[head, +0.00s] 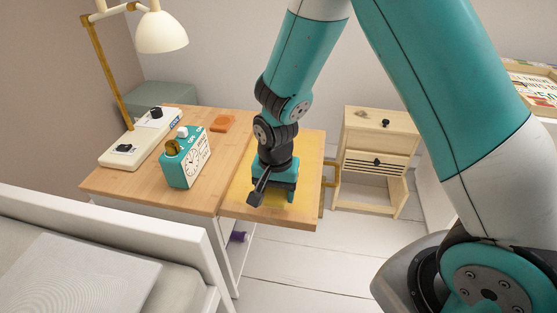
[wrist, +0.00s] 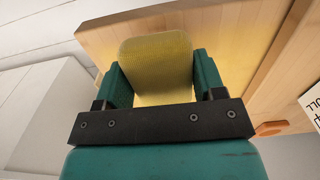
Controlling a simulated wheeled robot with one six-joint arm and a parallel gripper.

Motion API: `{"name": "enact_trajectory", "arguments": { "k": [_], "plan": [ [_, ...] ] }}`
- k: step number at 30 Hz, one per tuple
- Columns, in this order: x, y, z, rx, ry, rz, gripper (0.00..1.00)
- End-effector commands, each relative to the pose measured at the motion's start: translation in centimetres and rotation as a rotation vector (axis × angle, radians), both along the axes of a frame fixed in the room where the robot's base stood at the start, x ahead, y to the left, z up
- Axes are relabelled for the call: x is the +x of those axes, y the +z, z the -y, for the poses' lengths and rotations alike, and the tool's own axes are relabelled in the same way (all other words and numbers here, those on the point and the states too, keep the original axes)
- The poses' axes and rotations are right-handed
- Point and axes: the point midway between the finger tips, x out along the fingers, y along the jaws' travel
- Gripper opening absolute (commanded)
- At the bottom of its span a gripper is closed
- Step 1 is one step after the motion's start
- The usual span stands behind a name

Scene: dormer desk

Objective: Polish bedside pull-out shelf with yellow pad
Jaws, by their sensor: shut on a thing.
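The pull-out shelf (head: 305,205) is a light wood board extending right from the bedside table (head: 120,182). A yellowish area (head: 304,150) covers much of its top. My gripper (head: 272,197) is low over the middle of the shelf, pointing down. In the wrist view my gripper (wrist: 155,85) is shut on the yellow pad (wrist: 155,60), a textured block between the two teal fingers. The shelf also shows behind the pad in the wrist view (wrist: 105,35). The pad's underside is hidden, so I cannot tell whether it touches the wood. In the head view my gripper mostly hides the pad.
A teal clock box (head: 186,160), a white knobbed panel (head: 140,140), an orange piece (head: 222,121) and a lamp (head: 160,32) stand left of the shelf. A wooden drawer cabinet (head: 370,130) stands behind right. The bed (head: 90,260) is front left.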

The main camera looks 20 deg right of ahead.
Motion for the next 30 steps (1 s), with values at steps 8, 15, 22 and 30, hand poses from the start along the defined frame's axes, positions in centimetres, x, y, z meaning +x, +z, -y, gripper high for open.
{"name": "enact_trajectory", "arguments": {
  "k": [8,15,22,30],
  "plan": [
    [0.0,3.0,0.1,0.000,-0.001,0.000,0.44],
    [0.0,4.0,0.1,0.000,-0.001,0.000,0.44],
    [0.0,3.9,0.0,0.000,-0.001,0.000,0.44],
    [0.8,4.7,2.9,0.000,0.167,0.002,0.44]
  ]
}}
